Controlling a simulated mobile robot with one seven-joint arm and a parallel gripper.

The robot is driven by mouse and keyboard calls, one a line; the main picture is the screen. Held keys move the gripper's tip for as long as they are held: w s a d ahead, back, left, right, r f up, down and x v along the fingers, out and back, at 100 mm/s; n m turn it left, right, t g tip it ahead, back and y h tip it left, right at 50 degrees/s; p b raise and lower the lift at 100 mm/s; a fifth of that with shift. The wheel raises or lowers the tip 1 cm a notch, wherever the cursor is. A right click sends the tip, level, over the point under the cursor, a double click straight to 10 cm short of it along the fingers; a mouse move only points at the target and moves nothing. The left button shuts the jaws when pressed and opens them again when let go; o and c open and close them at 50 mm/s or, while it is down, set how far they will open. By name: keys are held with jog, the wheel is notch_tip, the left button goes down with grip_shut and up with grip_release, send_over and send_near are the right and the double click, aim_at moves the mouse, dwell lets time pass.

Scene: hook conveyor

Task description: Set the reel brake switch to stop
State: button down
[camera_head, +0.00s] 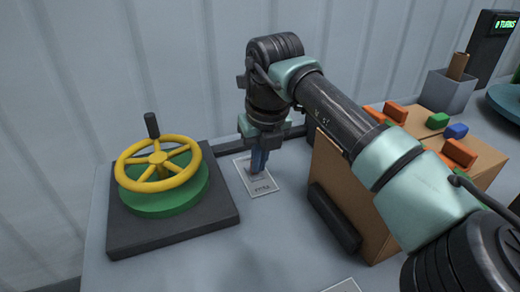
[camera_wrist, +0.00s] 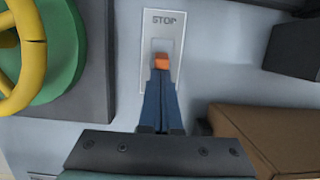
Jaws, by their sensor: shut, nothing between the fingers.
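The reel brake switch is a pale plate lying on the bench; its orange lever (camera_wrist: 161,61) shows in the wrist view. The plate (camera_wrist: 165,20) bears the word STOP at its top end there. In the head view the plate (camera_head: 265,187) lies right of the yellow wheel, and my gripper hides the lever. My gripper (camera_head: 259,172) points down at the plate, its blue fingers shut and empty. In the wrist view the fingertips (camera_wrist: 161,74) are right at the lever's lower side; I cannot tell whether they touch it.
A yellow handwheel (camera_head: 158,163) on a green disc and dark base stands at the left. A brown box (camera_head: 340,190) with a dark bar stands close right of my gripper. The front bench is mostly clear.

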jog(key=shift+w+a+r+g+p, duration=0.15)
jog(key=shift+w+r+g+p, duration=0.25)
jog(key=shift+p, duration=0.75)
jog(key=shift+w+p, duration=0.15)
jog(key=shift+p, duration=1)
jog(key=shift+a+f, duration=0.1)
jog(key=shift+f, duration=0.1)
jog(key=shift+w+r, duration=0.1)
jog(key=shift+r, duration=0.05)
jog(key=shift+r+p, duration=0.75)
jog(key=shift+p, duration=0.15)
notch_tip(320, 180, up, 13)
jog(key=s, duration=0.2)
jog(key=shift+d+f+p, duration=0.15)
jog(key=shift+d+p, duration=0.25)
jog(key=shift+p, duration=0.05)
